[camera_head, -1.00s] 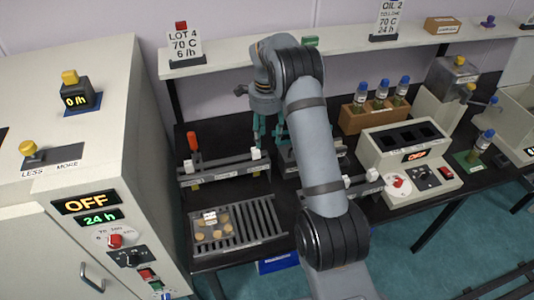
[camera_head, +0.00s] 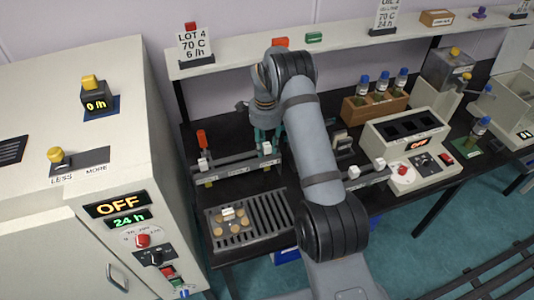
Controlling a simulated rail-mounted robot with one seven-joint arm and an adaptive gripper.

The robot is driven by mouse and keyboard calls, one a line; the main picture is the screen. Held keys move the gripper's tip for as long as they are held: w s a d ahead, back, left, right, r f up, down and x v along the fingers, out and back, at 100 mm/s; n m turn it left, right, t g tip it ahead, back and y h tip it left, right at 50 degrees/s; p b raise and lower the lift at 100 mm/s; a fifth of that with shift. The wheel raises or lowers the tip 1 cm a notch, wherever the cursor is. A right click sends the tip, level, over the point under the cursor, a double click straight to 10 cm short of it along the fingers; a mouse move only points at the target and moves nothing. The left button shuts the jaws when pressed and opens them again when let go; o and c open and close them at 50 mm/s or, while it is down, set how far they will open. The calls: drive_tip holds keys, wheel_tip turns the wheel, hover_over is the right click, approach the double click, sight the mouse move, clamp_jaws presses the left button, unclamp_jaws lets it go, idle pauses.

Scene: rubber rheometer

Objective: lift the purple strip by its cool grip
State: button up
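I cannot make out a purple strip or its cool grip with certainty. A small purple object (camera_head: 479,13) sits on the back shelf at the upper right, too small to identify. My gripper (camera_head: 266,134) is over the back of the black bench, just behind the right end of the left bench fixture (camera_head: 236,167). Its teal fingers are partly hidden by my own arm. I cannot tell whether they are open or hold anything. My arm also hides part of the bench to the right of the fixture.
A slotted rack (camera_head: 265,216) with several tan discs stands in front. A wooden bottle rack (camera_head: 370,108) and a grey control unit (camera_head: 405,145) are to the right. A large cabinet (camera_head: 70,130) stands left. A shelf (camera_head: 225,62) runs behind.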

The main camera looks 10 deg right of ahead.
clamp_jaws()
drive_tip(key=shift+r, duration=0.15)
idle(0.4)
